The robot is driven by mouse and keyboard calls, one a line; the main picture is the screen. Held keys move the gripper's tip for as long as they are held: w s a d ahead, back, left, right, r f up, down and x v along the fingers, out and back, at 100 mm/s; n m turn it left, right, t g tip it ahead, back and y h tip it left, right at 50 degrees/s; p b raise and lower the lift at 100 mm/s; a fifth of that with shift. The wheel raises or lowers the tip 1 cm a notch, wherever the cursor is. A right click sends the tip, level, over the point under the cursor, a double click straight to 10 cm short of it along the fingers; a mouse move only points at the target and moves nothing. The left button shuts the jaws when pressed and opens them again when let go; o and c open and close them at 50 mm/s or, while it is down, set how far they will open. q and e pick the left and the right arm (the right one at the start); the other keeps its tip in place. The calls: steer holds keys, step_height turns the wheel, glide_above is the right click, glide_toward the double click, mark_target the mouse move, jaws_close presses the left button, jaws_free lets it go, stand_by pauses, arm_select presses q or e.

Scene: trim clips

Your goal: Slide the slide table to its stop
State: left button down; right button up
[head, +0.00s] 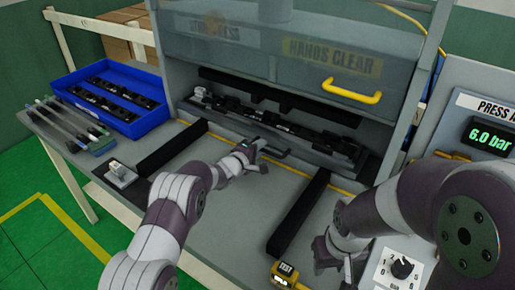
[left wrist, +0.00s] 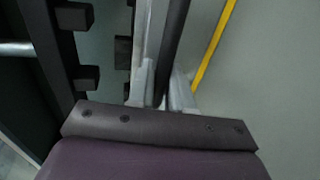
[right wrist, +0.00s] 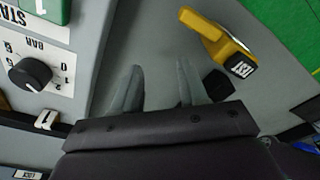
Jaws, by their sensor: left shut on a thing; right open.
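The slide table (head: 318,154) is a grey plate at the press opening, carrying a long dark trim piece (head: 270,122). A dark bar handle (head: 277,151) stands at its front. My left gripper (head: 257,147) is shut on this handle; in the left wrist view the dark handle bar (left wrist: 174,45) runs between the fingers. The fingers hide part of the handle. My right gripper (head: 333,252) is open and empty, low over the front right of the bench. Its two fingers show apart in the right wrist view (right wrist: 160,88).
Two black rails (head: 171,147) (head: 299,214) lie on the bench, with bare surface between them. A clear guard with a yellow handle (head: 352,91) is above the opening. A yellow tester (right wrist: 225,45) is near my right gripper. A blue bin (head: 145,122) is at left.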

arm_select(q)
steer(key=shift+r, duration=0.15)
steer(key=c, duration=1.2)
jaws_free()
steer(key=shift+w+d, duration=0.1)
steer(key=shift+w+d+f, duration=0.1)
steer(key=shift+w+f, duration=0.05)
steer(key=shift+f, duration=0.05)
arm_select(e)
steer(key=shift+w+d+f, duration=0.1)
steer(key=shift+w+d, duration=0.05)
arm_select(q)
steer(key=shift+s+a+r, duration=0.1)
steer(key=shift+s+a, duration=0.1)
steer(key=b+v, duration=0.1)
steer(key=v, duration=1.1)
steer(key=shift+s, duration=0.15)
arm_select(e)
steer(key=shift+f, duration=0.4)
arm_select(q)
steer(key=shift+a, duration=0.1)
